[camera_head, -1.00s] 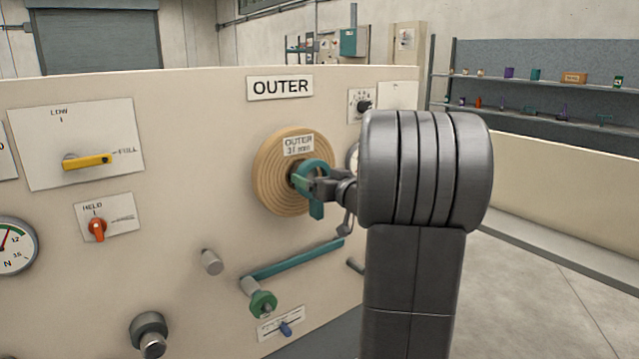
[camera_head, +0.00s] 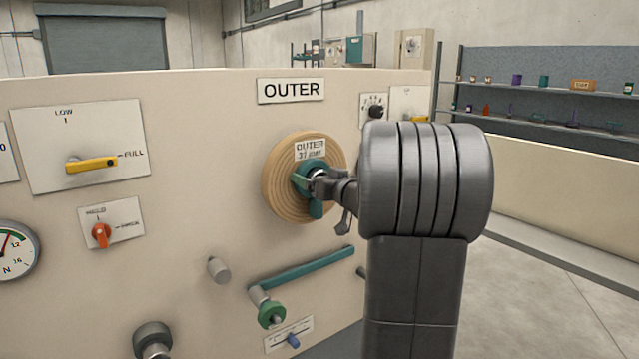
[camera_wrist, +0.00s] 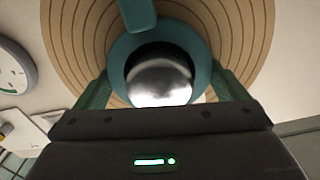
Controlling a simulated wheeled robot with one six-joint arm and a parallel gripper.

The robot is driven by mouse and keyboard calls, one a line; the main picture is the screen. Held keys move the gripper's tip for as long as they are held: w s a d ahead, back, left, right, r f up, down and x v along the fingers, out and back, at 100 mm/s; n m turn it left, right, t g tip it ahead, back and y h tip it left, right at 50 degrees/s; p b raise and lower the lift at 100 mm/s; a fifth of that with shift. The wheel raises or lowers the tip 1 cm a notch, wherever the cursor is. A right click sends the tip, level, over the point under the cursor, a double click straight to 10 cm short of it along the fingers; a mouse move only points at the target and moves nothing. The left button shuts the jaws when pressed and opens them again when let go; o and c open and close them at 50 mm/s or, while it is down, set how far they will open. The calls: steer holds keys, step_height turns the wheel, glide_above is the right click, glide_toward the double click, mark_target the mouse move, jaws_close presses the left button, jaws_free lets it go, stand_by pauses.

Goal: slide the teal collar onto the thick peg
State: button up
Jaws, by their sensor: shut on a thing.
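The teal collar (camera_head: 316,209) is a ring with a flat tab that points down in the head view. It also shows in the wrist view (camera_wrist: 202,52), where the tab points up. My gripper (camera_head: 319,186) is shut on the collar; its fingers reach to both sides of the ring in the wrist view. The shiny metal end of the thick peg (camera_wrist: 160,78) fills the collar's opening. The collar looks to be around the peg, in front of the ribbed wooden disc (camera_head: 279,197) labelled OUTER. How deep it sits is hard to tell.
The beige panel (camera_head: 190,240) carries a yellow lever (camera_head: 92,165), an orange knob (camera_head: 101,235) and a gauge (camera_head: 12,250).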

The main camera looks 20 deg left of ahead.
steer(key=shift+s+d+r, duration=0.15)
steer(key=shift+s+d, duration=0.1)
steer(key=shift+d, duration=0.1)
steer(key=p+v, duration=0.1)
steer(key=v, duration=1.5)
steer(key=shift+s+d+r, duration=0.25)
steer(key=shift+r, duration=0.15)
steer(key=shift+f, duration=0.1)
